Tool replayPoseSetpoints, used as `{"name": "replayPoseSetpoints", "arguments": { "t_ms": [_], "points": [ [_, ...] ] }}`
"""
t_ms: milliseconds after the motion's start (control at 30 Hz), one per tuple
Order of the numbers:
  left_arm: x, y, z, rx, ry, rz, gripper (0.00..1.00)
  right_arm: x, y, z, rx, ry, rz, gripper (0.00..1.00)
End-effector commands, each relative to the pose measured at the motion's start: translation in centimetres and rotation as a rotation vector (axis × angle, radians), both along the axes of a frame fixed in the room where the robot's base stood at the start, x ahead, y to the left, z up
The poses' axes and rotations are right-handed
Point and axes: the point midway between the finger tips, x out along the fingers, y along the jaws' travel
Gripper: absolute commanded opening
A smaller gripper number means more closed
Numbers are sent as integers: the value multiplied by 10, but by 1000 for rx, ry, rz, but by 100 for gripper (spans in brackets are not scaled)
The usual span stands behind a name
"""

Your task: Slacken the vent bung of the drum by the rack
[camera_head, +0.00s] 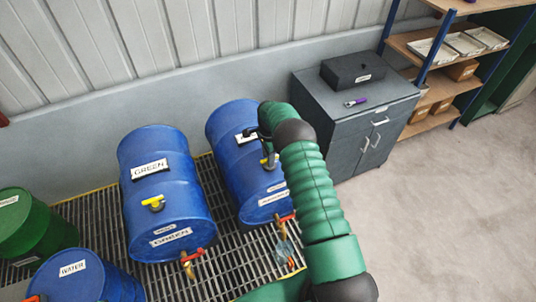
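The blue drum (231,184) closest to the shelf rack (447,62) lies on its side on a grating. Its vent bung (268,162) shows as a small yellowish fitting on the upper side, partly covered by dark gripper parts. My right arm comes up from the bottom and bends over this drum's right side. My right gripper (264,147) is at the bung, pointing down. Its fingers are small and dark, so I cannot tell whether they are closed on the bung. My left gripper is not in view.
A second blue drum (142,212), labelled GREEN, lies to the left with a yellow bung on top. A WATER drum (82,279) and a green drum (28,226) are at lower left. A grey cabinet (345,130) stands behind my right arm. The floor at right is clear.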

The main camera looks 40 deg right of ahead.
Motion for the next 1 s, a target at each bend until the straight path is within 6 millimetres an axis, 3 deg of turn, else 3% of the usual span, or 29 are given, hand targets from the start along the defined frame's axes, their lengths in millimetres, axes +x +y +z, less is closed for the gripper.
{"name": "replayPoseSetpoints", "arguments": {
  "t_ms": [167,467,1000],
  "points": [
    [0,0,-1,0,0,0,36,1,0,0,-1,-1,0,38],
    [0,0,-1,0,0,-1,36,1,1,0,-3,-1,0,1],
    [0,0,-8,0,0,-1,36,5,3,1,0,-8,35,0]
  ]
}}
